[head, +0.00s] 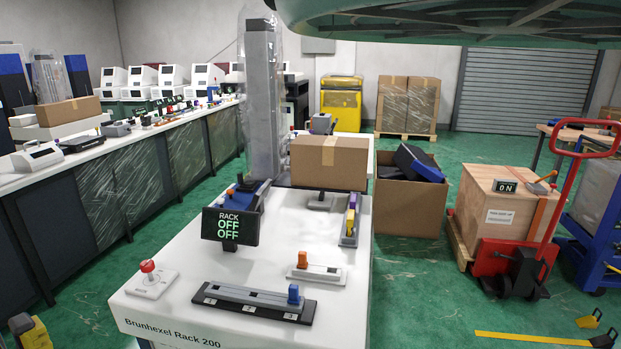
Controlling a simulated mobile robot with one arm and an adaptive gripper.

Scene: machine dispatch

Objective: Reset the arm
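My gripper and arm are not in view. The white machine Brunhexel Rack 200 (180,312) stands in front of me. Its display (230,227) reads RACK OFF OFF. A red-knobbed control (148,278) sits at its front left corner. A dark slide with marked positions (250,302) lies along the front edge, with its blue knob (293,294) at the right end, by the 3. Behind it is a white base with an orange knob (303,261). A control with purple and yellow parts (350,222) stands near the right edge.
A closed cardboard box (312,165) is at the machine's back, beside a wrapped grey column (263,100). An open carton (405,208) stands right of it. A red pallet jack (510,262) holds a crate (492,192). A long bench (90,165) runs along the left.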

